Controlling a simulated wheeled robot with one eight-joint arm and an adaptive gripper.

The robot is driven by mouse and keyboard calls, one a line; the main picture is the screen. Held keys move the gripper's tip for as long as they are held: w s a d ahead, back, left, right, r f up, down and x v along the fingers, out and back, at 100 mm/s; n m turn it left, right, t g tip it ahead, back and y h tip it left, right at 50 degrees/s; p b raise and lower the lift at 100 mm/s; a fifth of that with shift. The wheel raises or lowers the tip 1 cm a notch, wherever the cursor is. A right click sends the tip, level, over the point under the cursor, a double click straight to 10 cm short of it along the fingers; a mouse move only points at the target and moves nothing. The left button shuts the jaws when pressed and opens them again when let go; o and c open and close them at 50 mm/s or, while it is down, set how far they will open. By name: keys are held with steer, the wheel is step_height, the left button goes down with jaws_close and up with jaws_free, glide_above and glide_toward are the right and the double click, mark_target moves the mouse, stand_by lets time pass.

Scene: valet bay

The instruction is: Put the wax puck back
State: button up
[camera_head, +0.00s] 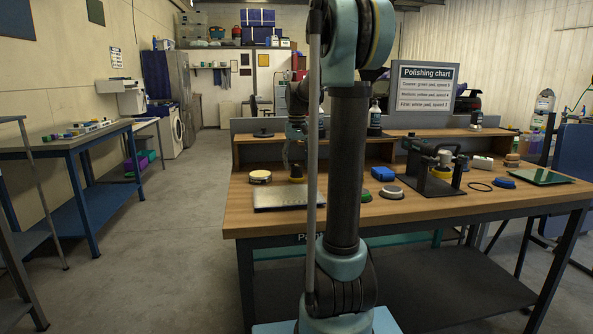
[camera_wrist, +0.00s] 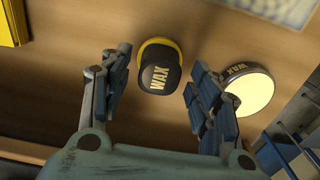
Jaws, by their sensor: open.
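My gripper (camera_wrist: 157,62) is open, with one finger on each side of the puck and a gap visible on both sides. In the head view my gripper (camera_head: 295,152) is above the puck, partly hidden by my arm. A round tin (camera_wrist: 250,90) with a pale cream top and a dark lettered rim sits right of my right finger; it also shows in the head view (camera_head: 260,177).
A silver flat case (camera_head: 281,196) lies at the bench's front left. A raised shelf (camera_head: 262,137) runs along the back.

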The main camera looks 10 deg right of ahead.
mark_target(297, 165)
step_height(297, 165, up, 9)
steer(key=shift+r, duration=0.2)
steer(key=shift+s, duration=0.1)
stand_by(0.4)
